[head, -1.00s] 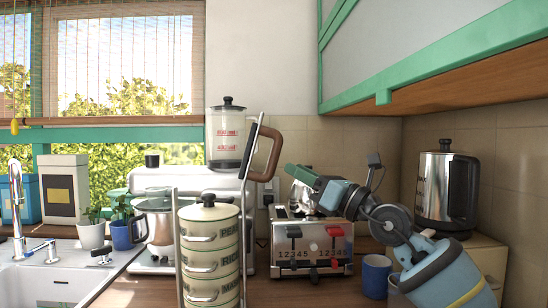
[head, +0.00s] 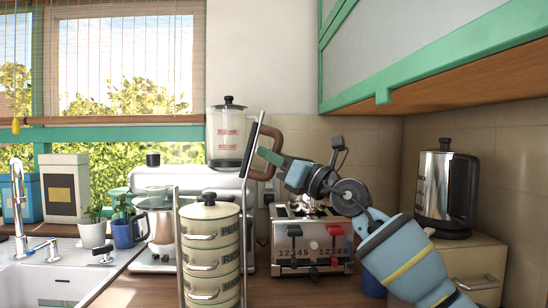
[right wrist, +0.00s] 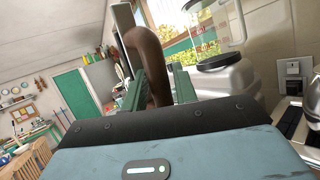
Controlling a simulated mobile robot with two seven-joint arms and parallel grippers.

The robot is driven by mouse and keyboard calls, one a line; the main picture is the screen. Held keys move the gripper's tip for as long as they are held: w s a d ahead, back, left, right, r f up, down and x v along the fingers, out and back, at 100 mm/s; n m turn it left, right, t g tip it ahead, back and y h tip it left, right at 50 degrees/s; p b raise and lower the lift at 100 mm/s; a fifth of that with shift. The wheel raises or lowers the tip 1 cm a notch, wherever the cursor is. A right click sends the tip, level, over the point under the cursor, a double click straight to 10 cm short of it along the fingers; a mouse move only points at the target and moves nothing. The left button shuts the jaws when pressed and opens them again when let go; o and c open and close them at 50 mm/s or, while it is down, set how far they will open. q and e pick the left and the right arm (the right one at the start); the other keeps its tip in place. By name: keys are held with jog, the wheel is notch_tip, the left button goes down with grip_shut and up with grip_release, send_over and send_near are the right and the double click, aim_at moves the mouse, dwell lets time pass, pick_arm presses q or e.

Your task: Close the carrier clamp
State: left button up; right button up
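The carrier is a stack of cream labelled tins (head: 211,258) with a dark-knobbed lid, standing between metal side rods in the head view. Its clamp arm (head: 252,140) stands raised and slightly tilted above the right side of the stack. The clamp's brown curved handle (head: 276,147) points right; it also shows in the right wrist view (right wrist: 145,52). My right gripper (head: 262,154) reaches in from the right at the handle. In the right wrist view its green fingers (right wrist: 160,92) are apart, with the handle between them; contact is unclear. My left gripper is out of view.
A toaster (head: 298,252) with red and black levers stands behind my right arm. A white coffee machine (head: 190,180) with a glass jar is behind the carrier. The sink is left.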

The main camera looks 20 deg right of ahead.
grip_shut()
dwell(0.3)
